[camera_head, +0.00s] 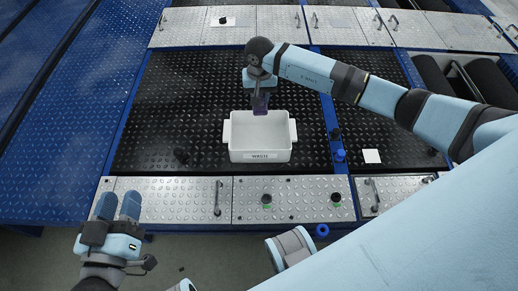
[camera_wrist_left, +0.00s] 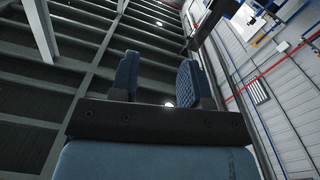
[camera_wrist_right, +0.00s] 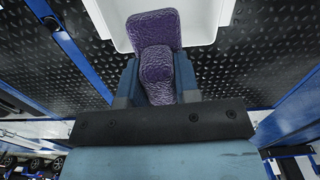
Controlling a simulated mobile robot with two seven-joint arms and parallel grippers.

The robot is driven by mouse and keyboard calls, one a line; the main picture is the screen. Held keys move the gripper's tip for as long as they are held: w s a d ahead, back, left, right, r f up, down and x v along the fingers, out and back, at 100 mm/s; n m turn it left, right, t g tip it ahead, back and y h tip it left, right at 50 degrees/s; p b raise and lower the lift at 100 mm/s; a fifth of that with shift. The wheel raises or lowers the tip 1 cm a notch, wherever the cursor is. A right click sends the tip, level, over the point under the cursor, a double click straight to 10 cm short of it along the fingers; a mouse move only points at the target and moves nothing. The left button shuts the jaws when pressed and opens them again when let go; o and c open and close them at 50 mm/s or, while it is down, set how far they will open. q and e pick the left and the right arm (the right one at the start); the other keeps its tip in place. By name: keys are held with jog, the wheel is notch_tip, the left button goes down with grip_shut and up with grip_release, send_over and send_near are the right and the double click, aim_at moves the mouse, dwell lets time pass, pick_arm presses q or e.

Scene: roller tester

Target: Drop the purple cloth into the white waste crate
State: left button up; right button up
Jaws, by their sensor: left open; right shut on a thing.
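The white waste crate (camera_head: 261,156) stands on the black checker-plate floor and looks empty; its label faces me. My right gripper (camera_head: 261,92) is above the far rim of the crate, pointing down and shut on the purple cloth (camera_head: 260,106). In the right wrist view the purple cloth (camera_wrist_right: 155,60) is pinched between the fingers, with the white crate (camera_wrist_right: 112,25) behind and below it. My left gripper (camera_head: 118,206) is open and empty at the lower left, apart from the crate. Its spread fingers show in the left wrist view (camera_wrist_left: 160,80).
Silver tread plates with handles (camera_head: 217,198) run in front of the crate. A blue post (camera_head: 340,155) and a white card (camera_head: 371,156) are to its right. Dark rollers (camera_head: 490,82) lie at the far right.

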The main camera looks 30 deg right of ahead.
pick_arm(q)
jog(key=shift+m+g+h, duration=0.4)
jog(key=shift+g+h, duration=0.1)
jog(key=shift+g, duration=0.2)
jog(key=shift+s+d+f+b, duration=0.1)
jog(key=shift+d+f+b, duration=0.1)
jog(key=shift+f+b, duration=0.7)
jog(key=shift+s+d+f+b, duration=0.2)
jog(key=shift+f+b, duration=0.45)
jog(key=shift+b, duration=0.5)
jog(key=shift+s+d+f+b, duration=0.1)
jog(key=shift+d+f+b, duration=0.1)
jog(key=shift+f+b, duration=0.7)
pick_arm(e)
notch_tip(320, 180, down, 14)
jog(key=d+m, duration=0.1)
jog(key=shift+s+d+r, duration=0.15)
jog(key=shift+s+d, duration=0.2)
jog(key=shift+s, duration=0.05)
pick_arm(q)
jog(key=shift+r, duration=0.1)
pick_arm(e)
jog(key=o, duration=0.9)
